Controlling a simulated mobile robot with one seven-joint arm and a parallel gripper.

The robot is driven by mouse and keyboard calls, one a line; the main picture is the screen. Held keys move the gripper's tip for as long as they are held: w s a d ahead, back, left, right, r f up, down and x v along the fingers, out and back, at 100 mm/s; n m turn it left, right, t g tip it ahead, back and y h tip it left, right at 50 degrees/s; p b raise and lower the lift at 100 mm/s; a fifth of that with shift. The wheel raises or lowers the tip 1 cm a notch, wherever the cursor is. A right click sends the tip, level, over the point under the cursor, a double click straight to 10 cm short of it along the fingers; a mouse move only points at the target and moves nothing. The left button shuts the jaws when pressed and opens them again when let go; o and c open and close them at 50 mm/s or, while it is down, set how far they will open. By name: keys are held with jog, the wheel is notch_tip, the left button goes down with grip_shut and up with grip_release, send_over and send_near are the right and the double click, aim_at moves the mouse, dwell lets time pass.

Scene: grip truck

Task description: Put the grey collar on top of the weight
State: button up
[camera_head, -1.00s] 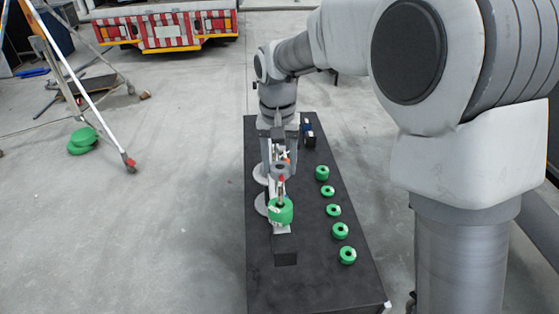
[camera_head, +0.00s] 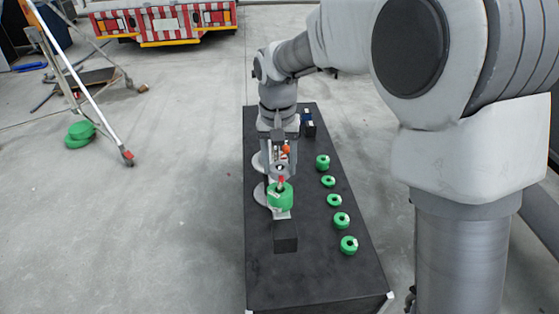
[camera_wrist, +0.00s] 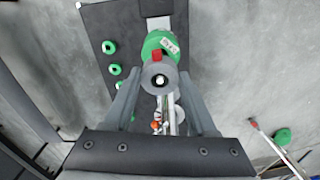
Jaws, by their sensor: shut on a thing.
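The grey collar (camera_wrist: 160,78) is a ring with a pale centre, held between the two fingers of my gripper (camera_wrist: 158,88) in the wrist view. In the head view my gripper (camera_head: 280,167) hangs over the near part of the black table, just behind and above the weight. The green weight (camera_head: 280,196) is a thick round disc with a pale label, and it also shows beyond the collar in the wrist view (camera_wrist: 166,41). A small red piece (camera_wrist: 156,55) appears between collar and weight. I cannot tell whether the collar touches the weight.
Several green discs (camera_head: 334,200) stand in a row along the right of the black table (camera_head: 310,275). A black block (camera_head: 286,237) lies in front of the weight. Pale round plates (camera_head: 260,194) are beside my gripper. A ladder (camera_head: 85,85) stands on the floor at left.

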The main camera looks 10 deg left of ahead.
jog(key=shift+s+f+b, duration=0.2)
jog(key=shift+f+b, duration=1)
jog(key=shift+f, duration=0.65)
jog(key=o, duration=1)
jog(key=shift+o, duration=0.2)
notch_tip(320, 180, up, 18)
jog(key=shift+a+f+p, duration=0.15)
jog(key=shift+f+p, duration=0.1)
jog(key=shift+p, duration=0.2)
